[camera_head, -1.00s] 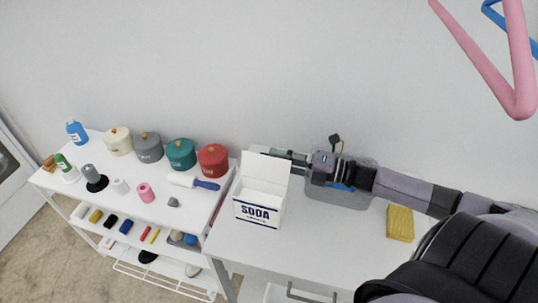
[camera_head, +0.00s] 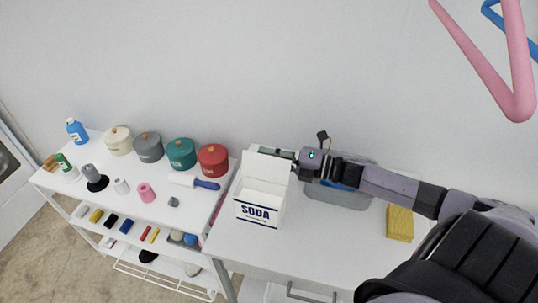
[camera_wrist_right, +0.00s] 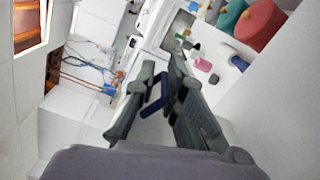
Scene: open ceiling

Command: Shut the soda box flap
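The white soda box (camera_head: 258,213), with blue lettering, stands on the white table. Its flap (camera_head: 266,165) stands up at the back edge and the top is open. My right gripper (camera_head: 277,151) lies behind the flap, coming from the right; its tips are partly hidden by the flap, and contact cannot be told. In the right wrist view my right gripper (camera_wrist_right: 160,66) shows a narrow gap between its fingertips, with nothing clearly held. My left gripper is not in view.
A grey basin (camera_head: 340,197) sits under my right arm. A yellow sponge-like block (camera_head: 399,223) lies to its right. The shelf (camera_head: 135,174) on the left carries a red canister (camera_head: 213,160) and several other items. Table in front of the basin is clear.

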